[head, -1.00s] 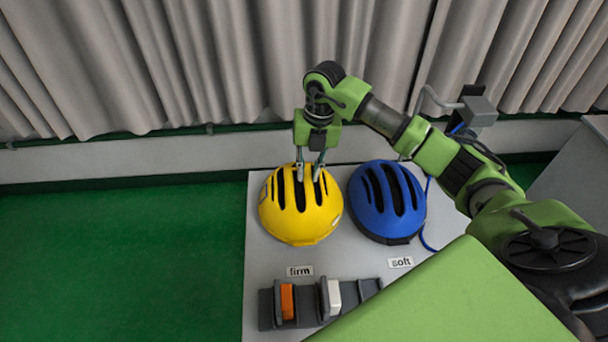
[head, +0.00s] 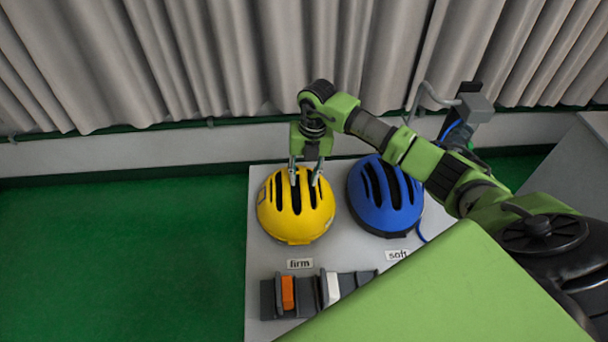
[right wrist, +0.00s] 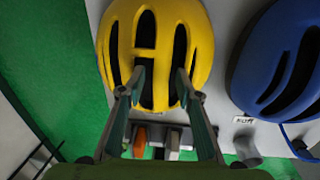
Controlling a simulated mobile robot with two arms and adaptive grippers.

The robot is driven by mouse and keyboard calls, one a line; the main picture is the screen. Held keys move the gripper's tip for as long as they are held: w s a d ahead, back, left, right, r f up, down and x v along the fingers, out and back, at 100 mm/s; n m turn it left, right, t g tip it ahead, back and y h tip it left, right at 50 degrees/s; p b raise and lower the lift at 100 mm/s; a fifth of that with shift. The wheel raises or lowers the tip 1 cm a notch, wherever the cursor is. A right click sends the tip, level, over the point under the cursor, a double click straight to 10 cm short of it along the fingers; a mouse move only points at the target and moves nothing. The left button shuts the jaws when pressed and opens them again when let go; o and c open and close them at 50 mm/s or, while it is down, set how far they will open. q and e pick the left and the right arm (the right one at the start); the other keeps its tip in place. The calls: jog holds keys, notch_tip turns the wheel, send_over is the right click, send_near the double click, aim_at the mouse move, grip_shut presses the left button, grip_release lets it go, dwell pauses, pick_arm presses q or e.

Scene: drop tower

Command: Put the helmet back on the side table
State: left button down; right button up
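The yellow helmet (head: 296,218) rests upright on the light grey side table (head: 262,251), behind the "firm" label. It fills the upper middle of the right wrist view (right wrist: 196,38). My right gripper (head: 305,181) is over the top of the yellow helmet, fingers pointing down at its vent slots. Whether the tips touch the shell is hard to tell. The blue helmet (head: 388,205) sits to the right, behind the "soft" label. My left gripper is out of view.
A dark grey holder (head: 267,299) with orange (head: 288,292) and white (head: 333,288) blocks stands at the table front. A grey device (head: 474,108) with a blue cable is behind my right arm. Curtains hang behind; green floor lies free at left.

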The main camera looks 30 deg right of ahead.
jog(key=shift+r, duration=0.5)
notch_tip(320, 180, up, 11)
jog(key=d+b, duration=0.1)
jog(key=b, duration=0.3)
jog(key=shift+s, duration=0.3)
jog(key=shift+d+r, duration=0.1)
